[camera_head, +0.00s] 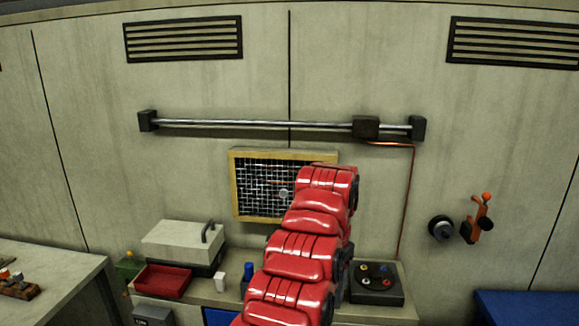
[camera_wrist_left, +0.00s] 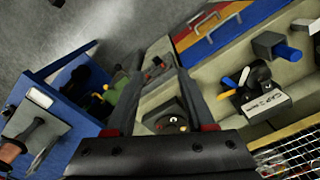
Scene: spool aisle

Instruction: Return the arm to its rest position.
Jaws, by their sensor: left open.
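My left arm (camera_head: 300,245), red and jointed, rises from the bottom middle of the head view and reaches up in front of the wire-grid panel. Its gripper is hidden behind the arm links there. In the left wrist view my left gripper (camera_wrist_left: 155,55) is open, with two dark fingers spread apart and nothing visible held between them. A box with small coloured knobs (camera_wrist_left: 165,118) shows beyond and between the fingers. My right gripper is in neither view.
A wood-framed wire grid (camera_head: 234,185) stands against the wall. The counter holds a red tray (camera_head: 162,280), a light box (camera_head: 180,240) and a black knob box (camera_head: 376,291). A metal rail (camera_head: 260,124) crosses the wall above. A blue surface (camera_head: 525,308) lies lower right.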

